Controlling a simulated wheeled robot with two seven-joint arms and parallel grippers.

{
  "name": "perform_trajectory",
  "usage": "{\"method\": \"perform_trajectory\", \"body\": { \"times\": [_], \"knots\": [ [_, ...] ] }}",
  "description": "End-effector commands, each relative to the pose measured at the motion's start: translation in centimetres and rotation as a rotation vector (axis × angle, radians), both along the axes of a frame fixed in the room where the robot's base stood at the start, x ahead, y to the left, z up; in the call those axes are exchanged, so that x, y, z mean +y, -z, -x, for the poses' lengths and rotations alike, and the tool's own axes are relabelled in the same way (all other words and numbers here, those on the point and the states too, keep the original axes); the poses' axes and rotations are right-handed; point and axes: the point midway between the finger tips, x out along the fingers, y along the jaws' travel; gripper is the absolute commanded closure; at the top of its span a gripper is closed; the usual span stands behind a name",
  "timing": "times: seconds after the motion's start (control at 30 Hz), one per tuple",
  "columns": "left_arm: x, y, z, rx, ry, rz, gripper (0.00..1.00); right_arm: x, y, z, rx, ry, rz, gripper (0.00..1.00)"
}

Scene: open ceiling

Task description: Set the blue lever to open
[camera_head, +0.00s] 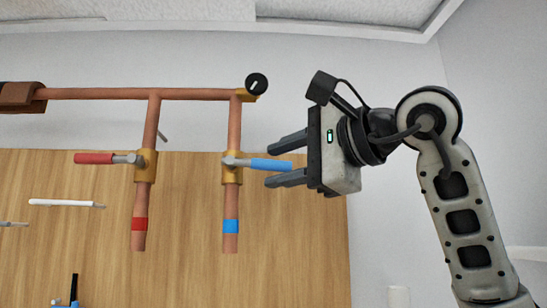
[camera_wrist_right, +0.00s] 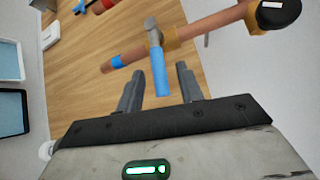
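The blue lever (camera_head: 270,164) sits on a brass valve (camera_head: 232,165) on the right-hand copper pipe and points right, crosswise to the pipe. A blue band (camera_head: 231,226) marks that pipe below the valve. My right gripper (camera_head: 270,165) is open, its fingers pointing left, with the lever's free end between or very near the fingertips. In the right wrist view, the blue lever (camera_wrist_right: 160,75) reaches toward the gap between the two open fingers (camera_wrist_right: 158,85). I cannot tell whether any finger touches it. My left gripper is not in view.
A red lever (camera_head: 95,158) on the left-hand pipe points left. A horizontal copper pipe (camera_head: 190,94) joins both above, with a black round knob (camera_head: 256,84) at its right end. A wooden board (camera_head: 300,250) lies behind.

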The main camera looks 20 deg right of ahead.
Motion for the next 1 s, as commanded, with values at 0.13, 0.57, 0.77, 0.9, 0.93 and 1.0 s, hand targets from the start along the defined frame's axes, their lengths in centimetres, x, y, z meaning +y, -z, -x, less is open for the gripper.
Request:
{"method": "perform_trajectory", "body": {
  "times": [0.13,0.57,0.77,0.9,0.93,1.0],
  "knots": [
    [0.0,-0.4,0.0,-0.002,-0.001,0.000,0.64,0.7,0.1,-1.3,0.000,-0.001,0.001,0.63],
    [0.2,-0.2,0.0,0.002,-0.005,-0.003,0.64,0.9,0.2,-1.7,0.000,0.000,0.001,0.80],
    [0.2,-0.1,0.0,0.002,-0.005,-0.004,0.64,0.9,0.2,-1.7,0.000,0.000,0.001,1.00],
    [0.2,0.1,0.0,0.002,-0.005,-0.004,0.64,0.7,0.3,-1.6,-0.004,0.004,-0.007,1.00],
    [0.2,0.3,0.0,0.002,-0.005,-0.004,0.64,0.6,0.4,-1.6,-0.004,0.006,-0.012,1.00],
    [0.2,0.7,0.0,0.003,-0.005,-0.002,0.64,0.3,0.7,-1.5,-0.010,0.012,-0.027,1.00]
  ]
}}
